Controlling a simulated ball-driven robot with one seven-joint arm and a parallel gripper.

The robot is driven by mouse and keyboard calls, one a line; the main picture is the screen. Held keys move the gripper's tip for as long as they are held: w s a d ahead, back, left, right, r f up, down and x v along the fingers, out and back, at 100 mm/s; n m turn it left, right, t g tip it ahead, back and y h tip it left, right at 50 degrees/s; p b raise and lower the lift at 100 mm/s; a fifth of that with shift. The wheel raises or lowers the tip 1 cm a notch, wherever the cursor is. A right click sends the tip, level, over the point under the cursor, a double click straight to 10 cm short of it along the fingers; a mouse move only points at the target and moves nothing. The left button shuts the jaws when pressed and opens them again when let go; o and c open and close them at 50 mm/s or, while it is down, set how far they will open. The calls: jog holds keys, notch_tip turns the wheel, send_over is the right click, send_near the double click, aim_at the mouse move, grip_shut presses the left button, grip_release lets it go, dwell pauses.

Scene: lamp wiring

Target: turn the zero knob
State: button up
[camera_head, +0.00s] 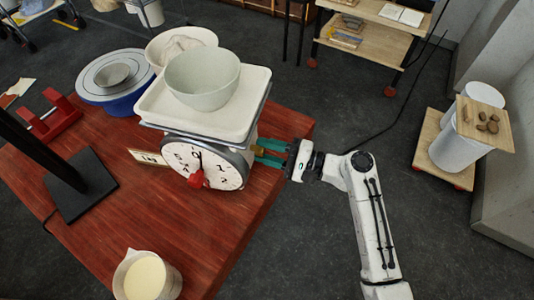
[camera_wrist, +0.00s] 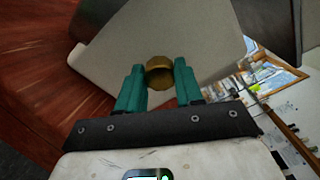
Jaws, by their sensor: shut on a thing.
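A white dial scale (camera_head: 208,165) stands on the red wooden table, its numbered face and red pointer turned toward me. The zero knob (camera_wrist: 159,72) is a small brass cylinder on the scale's pale side wall (camera_wrist: 165,35) in the wrist view. In the head view it is hidden by my fingers. My gripper (camera_head: 268,152) reaches the scale's right side from the right. In the wrist view its teal fingers (camera_wrist: 159,80) stand on either side of the knob and are shut on it.
A grey bowl (camera_head: 203,80) sits on the scale's white tray (camera_head: 200,115). A jug of pale liquid (camera_head: 146,276) stands at the table's front. A blue turntable (camera_head: 115,80), a red stand (camera_head: 50,118) and a black post base (camera_head: 80,187) are to the left. Floor is open behind my arm.

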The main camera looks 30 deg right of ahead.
jog(key=n+b, duration=0.1)
jog(key=n, duration=0.1)
jog(key=n+b, duration=0.1)
jog(key=b, duration=0.1)
jog(key=shift+f+n+b, duration=0.3)
jog(key=shift+n, duration=0.1)
jog(key=n+b, duration=0.3)
jog(key=b, duration=0.1)
jog(key=shift+n, duration=0.4)
jog(key=n+b, duration=0.3)
jog(key=b, duration=0.1)
jog(key=shift+n, duration=0.4)
jog(key=shift+r+n+y+b, duration=0.15)
jog(key=shift+n+y+b, duration=0.15)
jog(key=shift+n+b, duration=0.35)
jog(key=o, duration=1)
jog(key=shift+r, duration=0.1)
jog(key=shift+o, duration=0.2)
jog(key=v, duration=1)
jog(key=shift+s+d+b, duration=0.25)
jog(key=shift+d+b, duration=0.05)
jog(key=shift+b, duration=0.05)
